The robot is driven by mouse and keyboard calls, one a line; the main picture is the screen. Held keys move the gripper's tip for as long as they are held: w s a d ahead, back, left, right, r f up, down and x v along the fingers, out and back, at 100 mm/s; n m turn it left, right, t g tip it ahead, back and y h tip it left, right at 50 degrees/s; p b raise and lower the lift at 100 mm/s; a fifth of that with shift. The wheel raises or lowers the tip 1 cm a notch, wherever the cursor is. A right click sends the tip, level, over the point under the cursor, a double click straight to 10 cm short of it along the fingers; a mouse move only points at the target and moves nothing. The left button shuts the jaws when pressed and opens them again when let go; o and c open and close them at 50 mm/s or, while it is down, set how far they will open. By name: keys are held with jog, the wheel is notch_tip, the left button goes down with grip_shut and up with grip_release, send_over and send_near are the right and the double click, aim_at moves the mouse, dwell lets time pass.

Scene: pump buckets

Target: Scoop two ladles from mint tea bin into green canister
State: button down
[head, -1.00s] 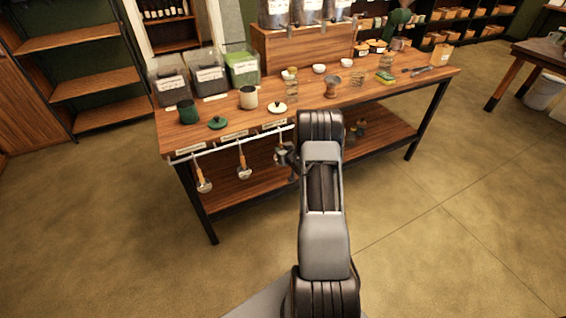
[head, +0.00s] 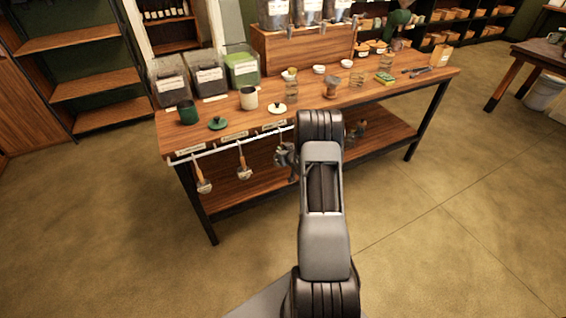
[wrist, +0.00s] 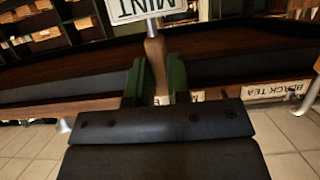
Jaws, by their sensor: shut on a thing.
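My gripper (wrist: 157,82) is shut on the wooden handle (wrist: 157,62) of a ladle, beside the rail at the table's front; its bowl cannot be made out. An upside-down MINT label (wrist: 143,8) shows beyond the handle in the wrist view. In the head view my gripper (head: 287,155) is small and partly behind my arm. The open dark green canister (head: 188,113) stands near the table's front left. Behind it is a row of clear bins; the right one (head: 242,72) holds green leaves, taken as mint. Its label is too small to read.
Two other ladles (head: 202,178) (head: 243,165) hang from the rail (head: 225,145) to the left. A green lid (head: 217,123), a cream canister (head: 249,98) and a cream lid (head: 278,108) stand on the table (head: 330,112). A BLACK TEA label (wrist: 277,89) shows in the wrist view.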

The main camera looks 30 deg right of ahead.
jog(key=shift+r+p, duration=0.8)
jog(key=shift+r, duration=0.8)
jog(key=s, duration=0.7)
jog(key=shift+a, duration=0.45)
